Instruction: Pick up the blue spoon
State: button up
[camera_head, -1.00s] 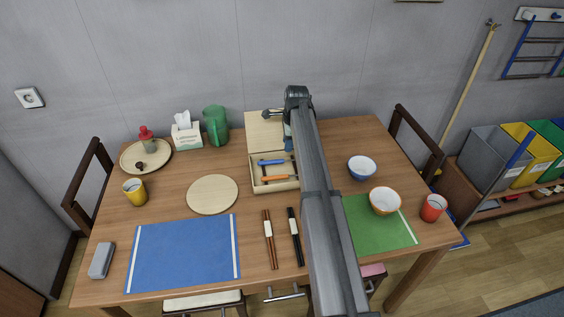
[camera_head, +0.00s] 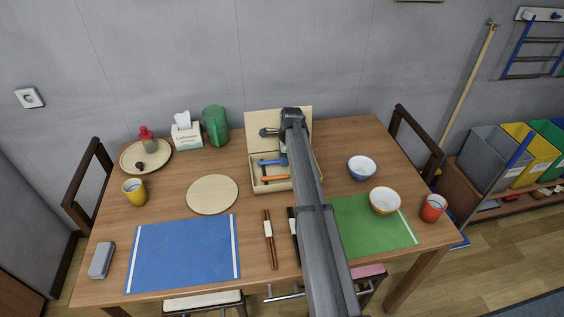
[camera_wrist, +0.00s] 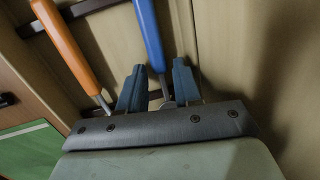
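The blue spoon (camera_head: 270,162) lies in the open wooden box, its blue handle to the left in the head view. In the wrist view its blue handle (camera_wrist: 149,32) runs down toward the gap between my fingers, and a bit of metal shows below it. My gripper (camera_wrist: 159,68) is open, with one finger on each side of the line of the spoon; I see a gap around it. In the head view my gripper is mostly hidden by my arm, at the spoon's right end. The spoon's head is hidden.
An orange-handled utensil (camera_head: 275,178) lies in the same box, beside the blue one; it also shows left in the wrist view (camera_wrist: 64,43). The box (camera_head: 258,188) has low walls and a raised lid (camera_head: 262,125) behind. Chopsticks (camera_head: 270,240) lie in front.

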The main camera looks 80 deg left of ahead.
jog(key=shift+c, duration=0.4)
grip_shut()
jog(key=shift+r, duration=0.1)
